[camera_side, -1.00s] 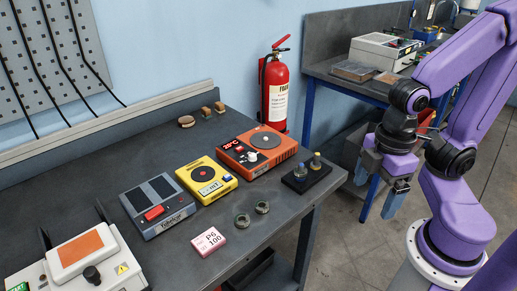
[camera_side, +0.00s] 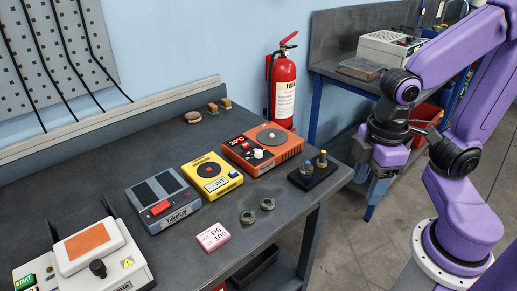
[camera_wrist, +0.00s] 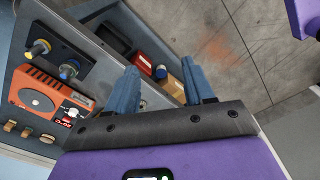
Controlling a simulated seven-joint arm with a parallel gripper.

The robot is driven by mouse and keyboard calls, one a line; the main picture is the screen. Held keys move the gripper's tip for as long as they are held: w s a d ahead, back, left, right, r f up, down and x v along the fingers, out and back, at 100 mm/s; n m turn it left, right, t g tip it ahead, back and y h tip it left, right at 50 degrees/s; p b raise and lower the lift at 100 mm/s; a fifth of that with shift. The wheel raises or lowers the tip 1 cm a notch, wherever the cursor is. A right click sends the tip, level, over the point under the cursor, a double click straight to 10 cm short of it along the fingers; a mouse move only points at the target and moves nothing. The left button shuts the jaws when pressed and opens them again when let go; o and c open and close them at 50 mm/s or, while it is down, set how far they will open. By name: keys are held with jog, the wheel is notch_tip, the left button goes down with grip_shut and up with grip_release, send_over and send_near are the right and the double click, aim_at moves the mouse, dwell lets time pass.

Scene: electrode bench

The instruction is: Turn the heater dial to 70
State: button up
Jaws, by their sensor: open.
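The orange heater (camera_side: 284,150) sits near the back right of the dark bench, with a round grey plate on top. Its white dial (camera_side: 258,154) is at the front, beside a red-lit display (camera_side: 238,141) that appears to read 20°C. My gripper (camera_side: 374,192) is open and empty, off the bench's right edge and well apart from the heater. In the wrist view my gripper (camera_wrist: 157,82) shows two blue fingers spread apart. The heater (camera_wrist: 22,91) is at the left there, with its white dial (camera_wrist: 72,112) small and its setting unreadable.
A dark stand with two posts (camera_side: 312,178) is at the bench's right edge, between heater and gripper. A yellow device (camera_side: 211,176) and a grey one (camera_side: 161,200) stand left of the heater. Two small rings (camera_side: 248,216) and a pink box (camera_side: 213,237) lie in front.

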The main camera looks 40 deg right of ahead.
jog(key=w+a+r+m, duration=0.3)
jog(key=w+a+m, duration=0.1)
jog(key=w, duration=0.6)
notch_tip(320, 180, up, 3)
jog(key=m, duration=1.2)
send_over(258, 151)
notch_tip(258, 151, down, 18)
jog(key=shift+r, duration=0.15)
grip_shut()
